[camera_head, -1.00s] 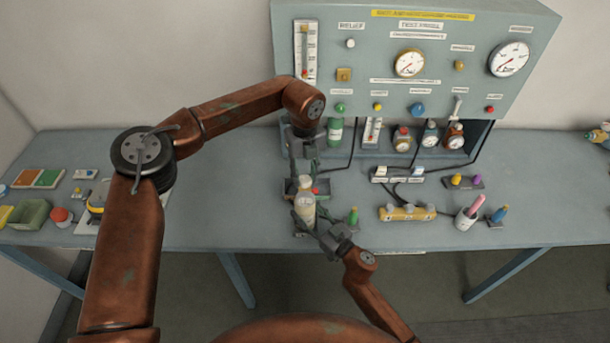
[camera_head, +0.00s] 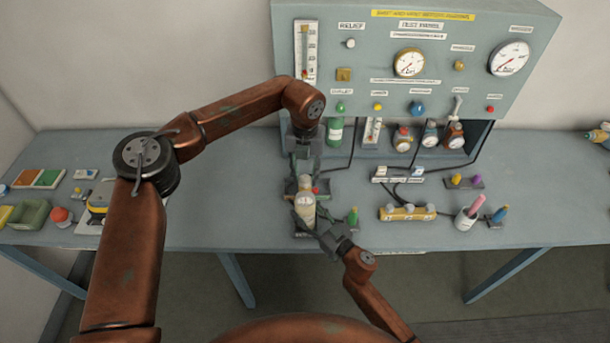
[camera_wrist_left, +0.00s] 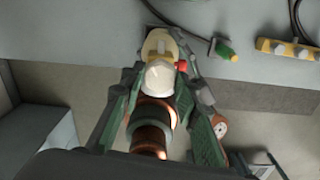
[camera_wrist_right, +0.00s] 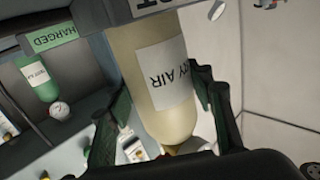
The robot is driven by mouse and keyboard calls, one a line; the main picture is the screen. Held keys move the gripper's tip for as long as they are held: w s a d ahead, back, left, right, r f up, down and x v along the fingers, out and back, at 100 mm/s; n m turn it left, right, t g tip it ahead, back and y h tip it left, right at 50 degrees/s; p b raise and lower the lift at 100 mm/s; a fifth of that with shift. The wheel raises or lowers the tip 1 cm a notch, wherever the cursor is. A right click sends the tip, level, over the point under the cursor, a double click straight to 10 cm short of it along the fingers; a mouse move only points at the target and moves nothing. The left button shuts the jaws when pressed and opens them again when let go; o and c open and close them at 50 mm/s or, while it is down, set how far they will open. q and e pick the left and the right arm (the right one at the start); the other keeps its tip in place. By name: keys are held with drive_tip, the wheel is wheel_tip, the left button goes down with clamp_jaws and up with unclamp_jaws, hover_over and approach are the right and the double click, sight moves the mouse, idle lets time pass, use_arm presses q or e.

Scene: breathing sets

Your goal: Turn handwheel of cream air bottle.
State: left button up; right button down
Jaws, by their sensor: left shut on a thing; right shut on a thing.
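The cream air bottle (camera_head: 305,210) stands near the front edge of the table, upright as far as I can tell. It also shows in the left wrist view (camera_wrist_left: 160,77) and, with its "AIR" label, in the right wrist view (camera_wrist_right: 168,85). My left gripper (camera_head: 303,182) reaches down from above and is shut at the bottle's top, its fingers on either side in the left wrist view (camera_wrist_left: 160,75). A small red part (camera_wrist_left: 182,66) shows beside the top. My right gripper (camera_head: 318,232) is shut on the bottle's body from the front right.
The test panel (camera_head: 385,75) with gauges stands behind, and a green bottle (camera_head: 335,132) sits beneath it. A green-tipped fitting (camera_head: 352,216) is close on the right, with a yellow manifold (camera_head: 407,213) beyond. The tabletop to the left (camera_head: 225,200) is clear.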

sight(305, 179)
use_arm(q)
drive_tip(key=m, duration=0.6)
drive_tip(key=shift+m, duration=0.3)
idle(0.4)
drive_tip(key=o, duration=1.2)
drive_tip(key=shift+c, duration=0.2)
wheel_tip(305, 179, up, 12)
